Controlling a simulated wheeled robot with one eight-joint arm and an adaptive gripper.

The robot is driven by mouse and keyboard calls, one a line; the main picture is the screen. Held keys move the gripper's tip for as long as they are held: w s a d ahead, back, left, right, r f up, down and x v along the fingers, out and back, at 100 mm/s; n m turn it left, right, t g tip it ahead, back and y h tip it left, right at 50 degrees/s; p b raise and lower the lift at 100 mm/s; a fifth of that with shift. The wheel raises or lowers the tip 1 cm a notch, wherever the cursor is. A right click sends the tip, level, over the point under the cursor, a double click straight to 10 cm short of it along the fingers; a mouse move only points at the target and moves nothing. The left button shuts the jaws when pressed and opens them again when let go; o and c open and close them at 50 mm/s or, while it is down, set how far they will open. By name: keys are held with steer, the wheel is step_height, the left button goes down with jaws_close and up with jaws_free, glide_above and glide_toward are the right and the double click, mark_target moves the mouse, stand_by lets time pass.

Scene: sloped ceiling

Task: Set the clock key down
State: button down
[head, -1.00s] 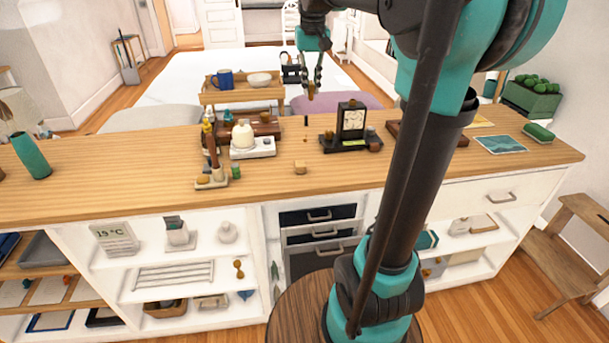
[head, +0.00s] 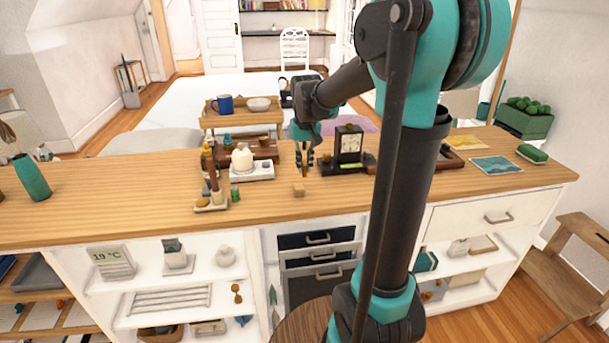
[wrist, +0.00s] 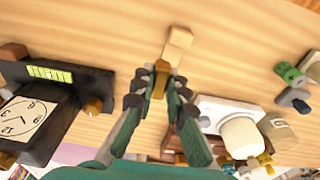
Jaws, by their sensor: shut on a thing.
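My gripper (head: 305,160) points down over the wooden counter (head: 130,205), between the black clock and the white-based device. Its fingers are shut on a small brown-gold piece, the clock key (wrist: 160,78), which shows between the fingertips in the wrist view. Most of the key is hidden by the fingers, and I cannot tell whether it touches the counter. The black clock (head: 349,144) with a pale dial stands on a dark base to the right. A small wooden block (head: 298,190) lies on the counter just in front of my gripper; it also shows in the wrist view (wrist: 178,43).
A white-based device with a cream dome (head: 243,160) stands left of my gripper. A small stand with upright tools (head: 211,200) is farther left. A wooden tray (head: 240,118) with a blue mug is behind. The counter's front strip is mostly clear.

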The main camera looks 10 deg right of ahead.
mark_target(304, 176)
steer(key=shift+f, duration=2)
steer(key=shift+f, duration=0.35)
steer(key=c, duration=1.5)
jaws_free()
steer(key=shift+c, duration=0.2)
steer(key=r, duration=0.4)
steer(key=s+r, duration=0.1)
steer(key=r, duration=0.7)
steer(key=shift+s+r, duration=0.15)
steer(key=shift+r, duration=0.2)
steer(key=shift+t, duration=0.6)
steer(key=s+f, duration=0.2)
steer(key=f, duration=0.1)
steer(key=s+d+f, duration=0.1)
steer(key=s+f, duration=0.2)
steer(key=s+d+f, duration=0.1)
steer(key=s+f, duration=0.1)
steer(key=f, duration=0.1)
steer(key=shift+s+d, duration=0.1)
steer(key=shift+s, duration=0.15)
steer(key=s+d+f+t, duration=0.1)
steer(key=s+d+f, duration=0.1)
steer(key=s+f, duration=1)
steer(key=shift+s+t, duration=0.4)
steer(key=shift+s, duration=0.2)
